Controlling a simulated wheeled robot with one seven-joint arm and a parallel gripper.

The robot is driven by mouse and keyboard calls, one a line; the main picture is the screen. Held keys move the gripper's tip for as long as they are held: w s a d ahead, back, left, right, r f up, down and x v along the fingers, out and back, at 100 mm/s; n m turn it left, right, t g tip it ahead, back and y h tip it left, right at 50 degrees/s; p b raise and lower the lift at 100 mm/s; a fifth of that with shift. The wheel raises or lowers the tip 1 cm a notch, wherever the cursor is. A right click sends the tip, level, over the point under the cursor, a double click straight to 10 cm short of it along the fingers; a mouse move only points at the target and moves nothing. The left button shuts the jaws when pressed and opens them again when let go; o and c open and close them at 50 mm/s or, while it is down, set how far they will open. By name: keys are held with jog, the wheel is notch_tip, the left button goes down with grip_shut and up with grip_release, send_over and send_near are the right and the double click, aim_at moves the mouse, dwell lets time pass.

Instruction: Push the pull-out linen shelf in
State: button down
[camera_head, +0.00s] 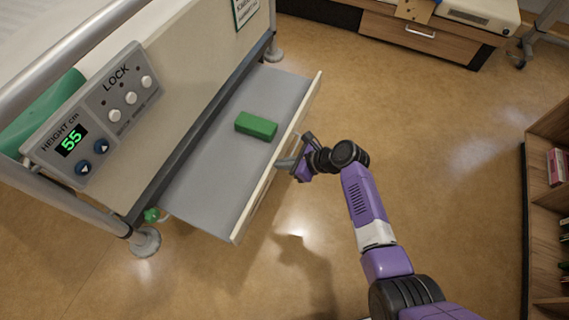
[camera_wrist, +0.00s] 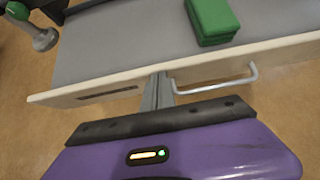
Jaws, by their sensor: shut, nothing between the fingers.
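The pull-out linen shelf (camera_head: 212,178) is a grey tray with a cream front panel, sticking out from under the bed end. It also shows in the wrist view (camera_wrist: 118,45), with a silver bar handle (camera_wrist: 215,85) on its front. A green block (camera_head: 256,126) lies on the shelf, and it shows at the top of the wrist view (camera_wrist: 212,18). My gripper (camera_head: 286,163) is shut and empty, at the outer face of the front panel. In the wrist view its fingers (camera_wrist: 157,85) are beside the handle's left end; whether they touch the panel I cannot tell.
The bed's control panel (camera_head: 95,115) reads 55 and sits above the shelf. A bed foot (camera_head: 145,242) stands at the shelf's near end. A wooden drawer cabinet (camera_head: 420,35) is at the back and a bookshelf (camera_head: 540,200) at right. The floor between is clear.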

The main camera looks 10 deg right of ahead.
jog(key=b, duration=0.9)
send_over(228, 152)
jog(key=w+a, duration=0.2)
jog(key=shift+a+f, duration=0.15)
jog(key=shift+f, duration=0.05)
jog(key=shift+w+a+b, duration=0.3)
jog(key=shift+a+b, duration=0.2)
jog(key=shift+b, duration=0.05)
jog(key=shift+w+a+r, duration=0.1)
jog(key=shift+a+r, duration=0.1)
jog(key=shift+r, duration=0.05)
jog(key=shift+a+r, duration=0.1)
jog(key=shift+s+d+p, duration=0.2)
jog(key=shift+d+p, duration=0.15)
jog(key=shift+p, duration=0.1)
jog(key=s+d+p, duration=0.2)
jog(key=d+p, duration=0.1)
jog(key=shift+s+d+r, duration=0.1)
jog(key=shift+s+r, duration=0.05)
jog(key=shift+r, duration=0.25)
jog(key=p+v, duration=0.6)
jog(key=v, duration=0.3)
jog(key=shift+d+f+p, duration=0.15)
jog(key=shift+d+p, duration=0.15)
jog(key=shift+p, duration=0.1)
jog(key=shift+s, duration=0.1)
